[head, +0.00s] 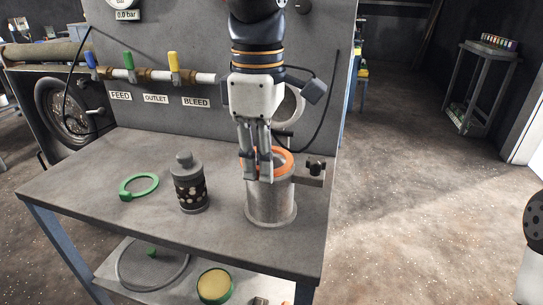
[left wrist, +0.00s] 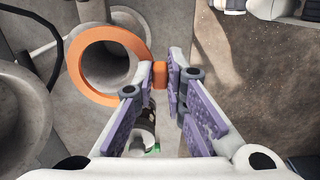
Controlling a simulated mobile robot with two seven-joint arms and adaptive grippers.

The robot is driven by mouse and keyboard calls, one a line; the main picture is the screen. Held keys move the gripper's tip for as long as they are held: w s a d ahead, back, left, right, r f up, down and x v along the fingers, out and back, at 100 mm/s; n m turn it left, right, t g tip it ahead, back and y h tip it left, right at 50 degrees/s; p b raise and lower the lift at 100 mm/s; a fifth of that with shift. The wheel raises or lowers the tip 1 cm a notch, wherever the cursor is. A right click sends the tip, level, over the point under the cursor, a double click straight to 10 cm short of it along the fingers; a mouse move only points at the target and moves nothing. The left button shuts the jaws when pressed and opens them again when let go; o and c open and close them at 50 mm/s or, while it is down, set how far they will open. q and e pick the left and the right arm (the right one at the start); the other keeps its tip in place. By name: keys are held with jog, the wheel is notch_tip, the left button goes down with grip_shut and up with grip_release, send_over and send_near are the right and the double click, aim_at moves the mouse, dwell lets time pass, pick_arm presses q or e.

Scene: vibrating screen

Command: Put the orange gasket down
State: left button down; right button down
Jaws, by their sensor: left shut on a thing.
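The orange gasket (head: 284,157) is a flat ring with a small tab. My left gripper (head: 257,176) is shut on the tab, which shows between the fingertips in the left wrist view (left wrist: 160,76). There the ring (left wrist: 74,68) extends to the left of the fingers. In the head view the ring overlaps the top of the grey metal cylinder (head: 270,208) on the bench. The fingers hide part of the ring and the near rim. I cannot tell whether the gasket touches the cylinder. My right gripper is not in view.
The grey bench (head: 120,215) carries a green ring (head: 139,187) and a dark perforated canister (head: 189,185) left of the cylinder. A black knob (head: 315,166) stands close on its right. A panel with valves (head: 174,62) rises behind. The front left bench top is clear.

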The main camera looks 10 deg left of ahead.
pick_arm(q)
jog(key=shift+w+d+f, duration=0.1)
jog(key=shift+w+f, duration=0.15)
jog(key=shift+w, duration=0.4)
jog(key=shift+w+f, duration=0.25)
jog(key=shift+w, duration=0.35)
jog(key=shift+s+f, duration=0.1)
jog(key=shift+f, duration=0.15)
jog(key=shift+f, duration=0.35)
jog(key=c, duration=1.6)
grip_release()
jog(key=shift+c, duration=0.2)
notch_tip(320, 180, up, 13)
jog(key=shift+f, duration=0.15)
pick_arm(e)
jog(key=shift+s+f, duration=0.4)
